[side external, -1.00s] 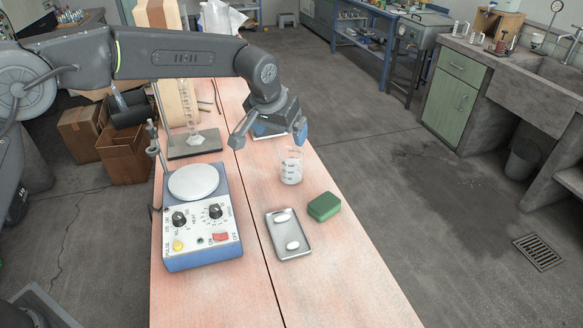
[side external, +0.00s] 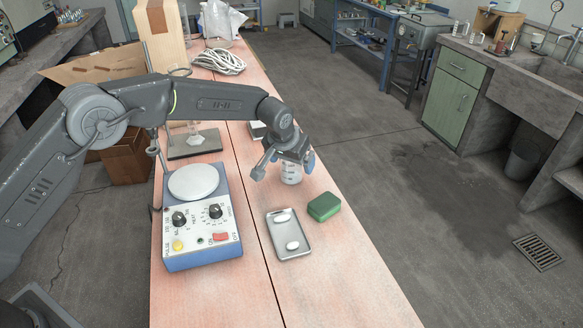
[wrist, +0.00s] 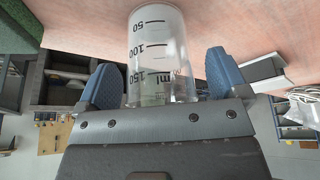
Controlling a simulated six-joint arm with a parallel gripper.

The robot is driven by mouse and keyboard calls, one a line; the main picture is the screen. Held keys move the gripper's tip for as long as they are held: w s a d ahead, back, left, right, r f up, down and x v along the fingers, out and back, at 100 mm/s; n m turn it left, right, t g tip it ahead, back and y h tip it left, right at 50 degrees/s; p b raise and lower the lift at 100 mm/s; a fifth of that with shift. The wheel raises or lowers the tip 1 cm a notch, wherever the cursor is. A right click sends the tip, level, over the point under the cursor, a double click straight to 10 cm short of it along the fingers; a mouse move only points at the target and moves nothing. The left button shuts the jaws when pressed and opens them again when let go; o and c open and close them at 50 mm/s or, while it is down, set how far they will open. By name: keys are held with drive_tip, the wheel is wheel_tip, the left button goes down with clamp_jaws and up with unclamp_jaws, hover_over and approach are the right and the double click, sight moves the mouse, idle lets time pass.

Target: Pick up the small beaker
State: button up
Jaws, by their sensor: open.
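The small beaker (side external: 291,175) is clear with dark graduation marks and stands upright on the pink bench top (side external: 350,270). My gripper (side external: 284,172) is low over the bench, its fingers on either side of the beaker. In the wrist view the beaker (wrist: 160,55) fills the gap between the blue finger pads of my gripper (wrist: 165,80), with visible space at each side. The fingers are open. The upper part of the beaker is hidden by the gripper in the side view.
A hotplate stirrer (side external: 200,222) stands to the left. A metal tray (side external: 274,248) with two white pieces and a green block (side external: 324,207) lie in front of the beaker. The right front bench top is clear.

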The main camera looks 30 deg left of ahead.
drive_tip(key=shift+c, duration=0.4)
drive_tip(key=c, duration=1)
